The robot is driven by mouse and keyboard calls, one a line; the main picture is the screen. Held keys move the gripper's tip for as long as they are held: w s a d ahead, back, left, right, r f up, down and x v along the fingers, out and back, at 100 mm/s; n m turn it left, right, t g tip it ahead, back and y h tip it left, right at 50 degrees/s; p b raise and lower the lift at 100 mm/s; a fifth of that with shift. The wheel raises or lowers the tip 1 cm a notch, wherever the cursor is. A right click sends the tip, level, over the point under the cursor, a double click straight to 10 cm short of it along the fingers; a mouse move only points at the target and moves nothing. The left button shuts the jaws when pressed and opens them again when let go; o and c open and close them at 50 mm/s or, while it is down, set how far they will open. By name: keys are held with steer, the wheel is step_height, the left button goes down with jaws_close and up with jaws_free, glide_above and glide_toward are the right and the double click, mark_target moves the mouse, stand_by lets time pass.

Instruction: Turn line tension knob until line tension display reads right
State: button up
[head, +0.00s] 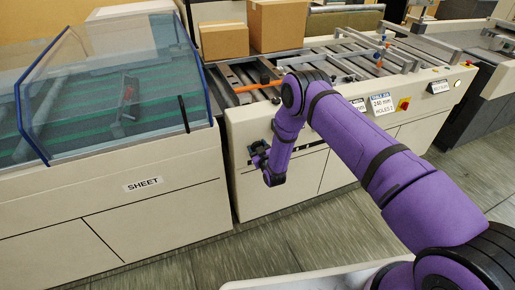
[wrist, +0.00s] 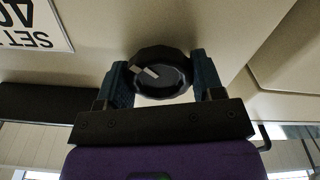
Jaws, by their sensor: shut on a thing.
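The line tension knob is a dark round knob (wrist: 162,78) with a pale pointer mark, on the cream machine panel in the wrist view. My gripper (wrist: 158,85) has one finger on each side of the knob and is shut on it. In the head view my gripper (head: 260,153) is at the front panel of the middle machine, near its left end, and hides the knob there. Part of a white label (wrist: 30,22) reading "SET" and a cut-off number shows upside down in the wrist view. I cannot make out a line tension display reading in either view.
A machine marked "SHEET" (head: 143,184) with a clear blue-edged cover (head: 110,80) stands at the left. Cardboard boxes (head: 277,24) sit on the middle machine. Labels (head: 381,103) and a red button (head: 404,104) are on its panel's right. The floor (head: 300,225) in front is clear.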

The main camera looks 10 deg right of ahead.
steer(key=shift+m, duration=0.3)
steer(key=m, duration=0.4)
steer(key=shift+d, duration=0.1)
steer(key=shift+m, duration=2.1)
steer(key=o, duration=0.9)
steer(key=shift+s, duration=0.1)
steer(key=v, duration=1)
steer(key=shift+s, duration=0.25)
